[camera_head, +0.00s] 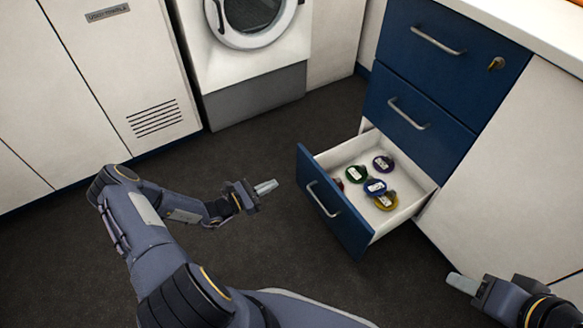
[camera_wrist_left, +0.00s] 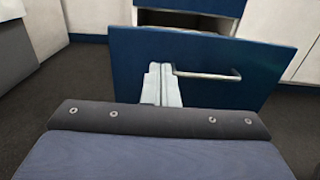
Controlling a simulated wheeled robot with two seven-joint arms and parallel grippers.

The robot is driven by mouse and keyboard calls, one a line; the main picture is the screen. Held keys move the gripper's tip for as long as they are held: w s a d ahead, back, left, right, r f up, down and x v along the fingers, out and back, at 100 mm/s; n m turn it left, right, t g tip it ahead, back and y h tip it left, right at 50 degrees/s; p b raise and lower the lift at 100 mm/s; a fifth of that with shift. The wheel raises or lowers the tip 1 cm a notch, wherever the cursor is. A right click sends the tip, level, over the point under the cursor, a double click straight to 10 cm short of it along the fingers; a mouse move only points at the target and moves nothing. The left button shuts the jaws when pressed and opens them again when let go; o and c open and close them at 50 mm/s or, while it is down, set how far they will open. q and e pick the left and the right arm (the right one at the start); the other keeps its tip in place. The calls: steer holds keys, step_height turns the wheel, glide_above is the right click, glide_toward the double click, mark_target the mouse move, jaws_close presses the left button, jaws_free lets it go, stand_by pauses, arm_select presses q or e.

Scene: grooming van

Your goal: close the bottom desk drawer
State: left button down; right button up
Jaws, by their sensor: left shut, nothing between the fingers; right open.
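The bottom desk drawer (camera_head: 334,208) is pulled out, with a blue front, a silver bar handle (camera_head: 323,199) and a white inside. Several round coloured items (camera_head: 375,187) lie in it. My left gripper (camera_head: 268,187) is shut and empty, a short way left of the drawer front in the head view. In the left wrist view the shut fingers (camera_wrist_left: 160,84) point at the blue drawer front (camera_wrist_left: 255,55), just left of its handle (camera_wrist_left: 208,76). That view does not show whether they touch. My right gripper (camera_head: 462,284) is open, low at the right, apart from the drawer.
Two blue upper drawers (camera_head: 420,110) are shut above it; the top one has a key or lock (camera_head: 496,63). A white washing machine (camera_head: 250,50) stands at the back. White cabinets (camera_head: 110,80) line the left. The dark floor (camera_head: 270,140) left of the drawer is clear.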

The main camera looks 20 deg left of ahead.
mark_target(313, 165)
arm_select(q)
steer(key=b+x, duration=0.4)
steer(key=x, duration=0.9)
steer(key=shift+s, duration=0.1)
steer(key=shift+w+d+r, duration=0.1)
steer(key=shift+w+d, duration=0.2)
arm_select(e)
step_height(313, 165, down, 5)
steer(key=shift+r, duration=0.2)
